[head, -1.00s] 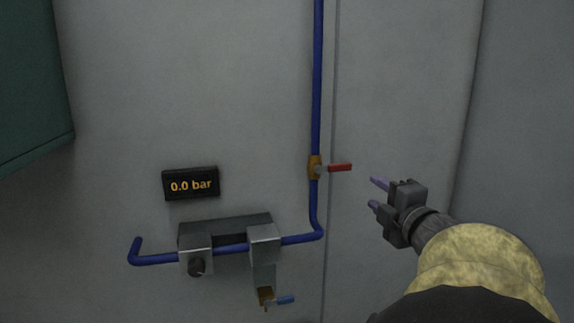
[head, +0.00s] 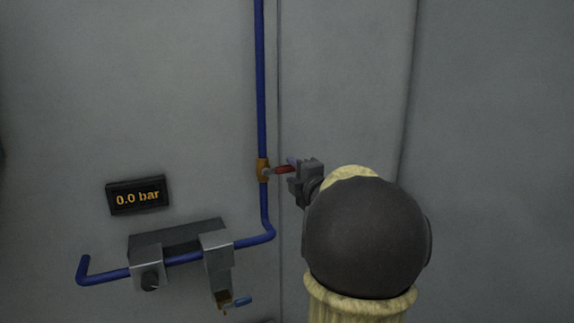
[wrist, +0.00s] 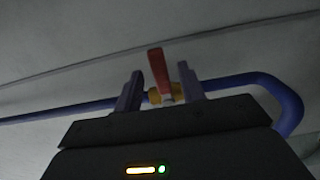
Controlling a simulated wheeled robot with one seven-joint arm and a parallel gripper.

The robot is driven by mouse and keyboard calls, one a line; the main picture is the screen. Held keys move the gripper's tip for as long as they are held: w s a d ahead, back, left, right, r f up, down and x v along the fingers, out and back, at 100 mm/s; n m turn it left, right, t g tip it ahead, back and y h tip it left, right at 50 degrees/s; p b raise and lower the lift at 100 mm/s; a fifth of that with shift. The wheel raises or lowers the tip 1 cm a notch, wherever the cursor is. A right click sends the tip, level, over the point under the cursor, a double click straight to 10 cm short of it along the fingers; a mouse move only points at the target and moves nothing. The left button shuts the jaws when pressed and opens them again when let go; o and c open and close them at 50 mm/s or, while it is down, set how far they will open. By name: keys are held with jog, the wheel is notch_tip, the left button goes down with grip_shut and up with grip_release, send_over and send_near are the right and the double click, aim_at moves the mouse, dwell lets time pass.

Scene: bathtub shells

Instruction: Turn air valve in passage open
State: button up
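The air valve (head: 262,170) is a brass body on the vertical blue pipe, with a red lever handle (head: 283,170) pointing sideways to the right, across the pipe. My gripper (head: 292,164) is at the lever's outer end. In the wrist view the red handle (wrist: 159,72) stands between my two purple fingers (wrist: 160,90), with a visible gap on each side. The gripper is open around the handle. The brass valve body (wrist: 166,95) shows behind it. In the head view my gripper partly hides the handle's tip.
A display (head: 137,196) on the wall reads 0.0 bar. The wall right of the pipe is bare.

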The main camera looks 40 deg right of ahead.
aim_at(290, 170)
jog(key=shift+p+x, duration=0.3)
jog(key=shift+x, duration=1.2)
grip_shut()
